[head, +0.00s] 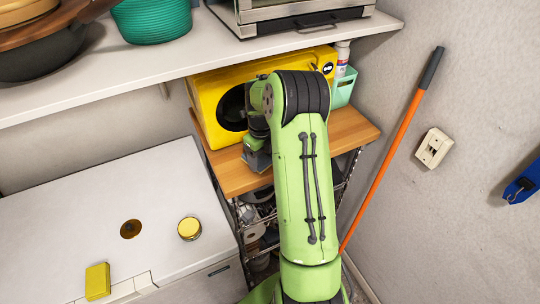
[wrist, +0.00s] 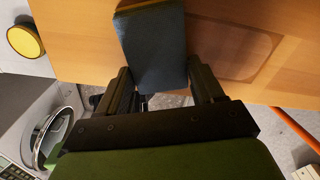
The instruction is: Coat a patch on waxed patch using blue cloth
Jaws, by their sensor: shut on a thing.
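The blue cloth (wrist: 150,45) is a dark blue, folded, block-like piece. My gripper (wrist: 160,82) is shut on it, with one black finger on each side. The cloth lies over or just above the wooden top (wrist: 95,50); I cannot tell whether it touches. A faint, slightly darker rounded rectangle, apparently the waxed patch (wrist: 235,50), shows on the wood to the right of the cloth in the wrist view. In the head view my gripper (head: 257,158) is low over the left part of the wooden top (head: 236,182), and my arm hides much of that top.
A yellow machine (head: 213,92) stands at the back of the wooden top, with a green caddy (head: 343,90) beside it. A white shelf (head: 150,75) overhangs. A white lid (head: 75,225) at left bears a yellow tin (head: 190,228) and a yellow block (head: 97,281). An orange pole (head: 385,165) leans right.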

